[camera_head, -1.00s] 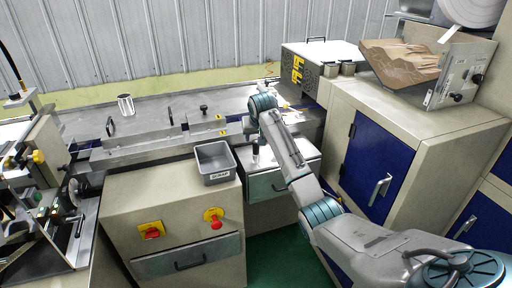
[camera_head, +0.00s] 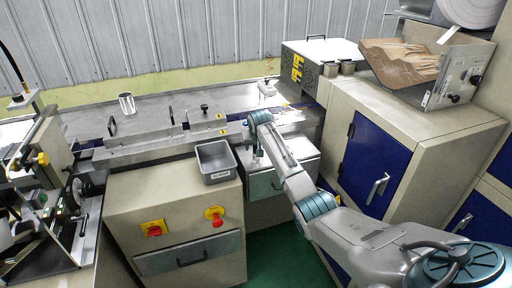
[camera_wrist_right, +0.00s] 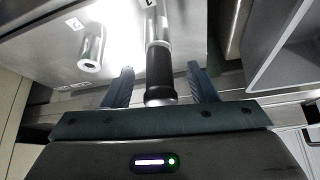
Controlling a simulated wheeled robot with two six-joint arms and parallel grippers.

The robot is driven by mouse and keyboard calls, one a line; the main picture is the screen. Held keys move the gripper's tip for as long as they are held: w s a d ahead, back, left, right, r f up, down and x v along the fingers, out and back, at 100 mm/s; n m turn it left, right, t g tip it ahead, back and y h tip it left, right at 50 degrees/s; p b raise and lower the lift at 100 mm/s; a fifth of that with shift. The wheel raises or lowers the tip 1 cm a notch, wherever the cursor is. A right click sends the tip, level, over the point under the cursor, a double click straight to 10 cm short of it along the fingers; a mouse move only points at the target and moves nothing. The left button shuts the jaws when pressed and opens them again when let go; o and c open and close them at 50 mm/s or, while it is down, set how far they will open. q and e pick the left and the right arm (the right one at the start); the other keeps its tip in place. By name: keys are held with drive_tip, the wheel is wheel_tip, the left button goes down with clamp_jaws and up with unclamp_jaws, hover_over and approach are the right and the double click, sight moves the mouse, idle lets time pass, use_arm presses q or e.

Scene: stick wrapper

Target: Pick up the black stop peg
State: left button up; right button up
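The black stop peg (camera_wrist_right: 160,72), a black cylinder with bright metal at its ends, shows in the right wrist view. It lies between the two fingers of my right gripper (camera_wrist_right: 158,88), with a visible gap on each side. The fingers are open. In the head view my right gripper (camera_head: 255,152) points down beside the grey bin, above the drawer unit; its fingers are small and partly hidden by my arm. I cannot make out the peg in the head view. My left gripper is not in view.
A grey bin (camera_head: 208,148) stands just left of my right gripper. A bright metal cylinder (camera_wrist_right: 91,50) stands left of the peg in the wrist view. The machine bed (camera_head: 150,120) lies behind, and a cabinet (camera_head: 385,140) stands to the right.

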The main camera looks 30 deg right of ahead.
drive_tip(key=c, duration=1)
drive_tip(key=shift+r, duration=0.15)
